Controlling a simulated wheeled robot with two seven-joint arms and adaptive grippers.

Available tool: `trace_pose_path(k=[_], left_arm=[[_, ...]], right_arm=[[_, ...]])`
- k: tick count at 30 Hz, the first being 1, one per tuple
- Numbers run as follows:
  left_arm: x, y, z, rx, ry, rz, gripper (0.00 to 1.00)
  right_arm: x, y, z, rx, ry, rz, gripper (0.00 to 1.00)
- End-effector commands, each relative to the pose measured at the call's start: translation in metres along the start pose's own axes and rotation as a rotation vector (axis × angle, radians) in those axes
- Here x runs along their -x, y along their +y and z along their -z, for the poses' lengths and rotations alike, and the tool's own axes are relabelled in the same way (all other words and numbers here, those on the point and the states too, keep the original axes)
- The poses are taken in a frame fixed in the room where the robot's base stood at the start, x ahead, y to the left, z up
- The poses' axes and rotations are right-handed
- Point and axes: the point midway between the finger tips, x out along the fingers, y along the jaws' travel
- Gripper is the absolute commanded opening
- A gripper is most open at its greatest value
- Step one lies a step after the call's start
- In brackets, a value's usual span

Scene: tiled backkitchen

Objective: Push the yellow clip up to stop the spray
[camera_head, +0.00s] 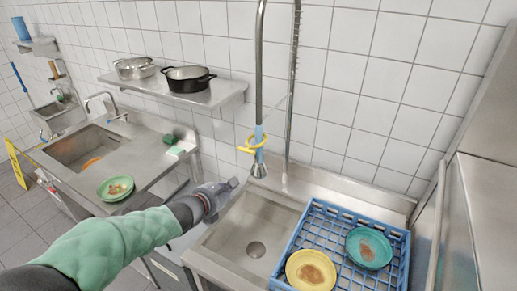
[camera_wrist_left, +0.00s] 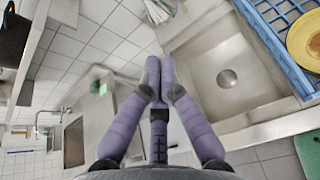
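The yellow clip (camera_head: 246,149) is a loop at the spray handle, above the sink. The spray handle (camera_head: 259,133) is light blue with a dark metal head (camera_head: 258,169) pointing down, and hangs from a tall metal hose. My left gripper (camera_head: 232,186) is below and left of the spray head, over the sink's left edge, apart from the clip. In the left wrist view its purple fingers (camera_wrist_left: 160,72) meet at the tips with nothing between them. A blurred yellowish shape at the top of that view cannot be made out clearly. My right gripper is not in view.
A blue dish rack (camera_head: 313,222) holds a yellow plate (camera_head: 311,271) and a green plate (camera_head: 369,248) right of the steel sink (camera_head: 257,225). A shelf (camera_head: 213,95) with two pots is at upper left. A green plate (camera_head: 115,188) lies on the left counter.

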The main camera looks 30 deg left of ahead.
Motion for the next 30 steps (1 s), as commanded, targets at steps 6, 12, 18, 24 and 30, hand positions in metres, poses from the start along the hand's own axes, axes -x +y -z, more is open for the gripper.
trace_pose_path(k=[6,12,18,24,30], left_arm=[[0.014,0.019,-0.024,0.063,-0.060,-0.059,0.00],[-0.005,0.020,-0.023,0.067,-0.060,-0.058,0.00],[-0.041,0.021,-0.025,0.066,-0.059,-0.056,0.00],[-0.077,0.024,-0.028,0.065,-0.058,-0.057,0.00],[-0.076,0.027,-0.052,0.062,-0.063,-0.060,0.00]], right_arm=[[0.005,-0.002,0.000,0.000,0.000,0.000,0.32],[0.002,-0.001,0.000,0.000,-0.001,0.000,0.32],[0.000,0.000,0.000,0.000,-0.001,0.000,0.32],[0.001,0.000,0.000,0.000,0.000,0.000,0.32],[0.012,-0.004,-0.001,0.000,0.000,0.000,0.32]])
